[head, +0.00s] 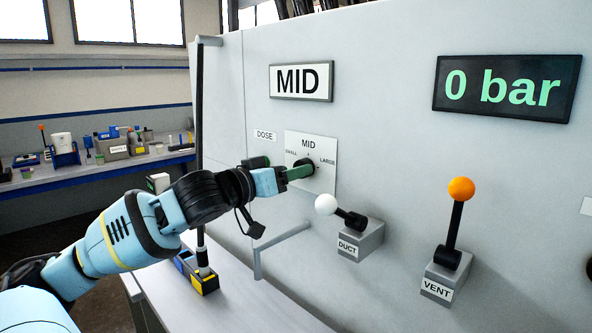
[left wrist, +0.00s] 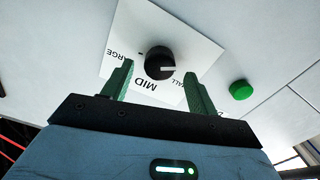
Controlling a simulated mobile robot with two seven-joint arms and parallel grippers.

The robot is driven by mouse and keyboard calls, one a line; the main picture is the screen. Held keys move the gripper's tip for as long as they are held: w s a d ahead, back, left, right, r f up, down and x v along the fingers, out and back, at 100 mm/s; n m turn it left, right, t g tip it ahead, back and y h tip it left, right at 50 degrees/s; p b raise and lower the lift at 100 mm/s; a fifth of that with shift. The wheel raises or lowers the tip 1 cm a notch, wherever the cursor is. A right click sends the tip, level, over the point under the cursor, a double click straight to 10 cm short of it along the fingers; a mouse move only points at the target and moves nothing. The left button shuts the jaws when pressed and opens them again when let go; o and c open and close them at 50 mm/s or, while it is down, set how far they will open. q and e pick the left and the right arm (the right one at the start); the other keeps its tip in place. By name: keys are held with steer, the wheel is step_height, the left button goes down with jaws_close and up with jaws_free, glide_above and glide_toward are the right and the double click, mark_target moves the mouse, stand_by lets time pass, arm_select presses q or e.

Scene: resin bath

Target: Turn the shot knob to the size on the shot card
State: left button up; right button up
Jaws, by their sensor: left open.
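The shot card (head: 301,82) on the grey panel reads MID. The shot knob (left wrist: 160,62) is black, on a white dial plate (head: 325,178) marked SMALL, MID and LARGE. In the left wrist view its white line points right, toward the SMALL side. In the head view the knob (head: 304,165) is partly hidden by a green finger. My left gripper (head: 294,173) is at the dial, facing the panel. In the left wrist view its fingers (left wrist: 155,78) are open, one to each side of the knob, with visible gaps. My right gripper is not in view.
A white-tipped DUCT lever (head: 326,205) stands right of my gripper, and an orange-tipped VENT lever (head: 460,190) further right. A display (head: 508,88) reads 0 bar. A green button (left wrist: 241,89) is beside the dial. A grey handle bar (head: 280,245) juts out below.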

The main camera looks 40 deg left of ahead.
arm_select(q)
steer(key=shift+w+d, duration=0.15)
steer(key=shift+w, duration=1.1)
steer(key=c, duration=1)
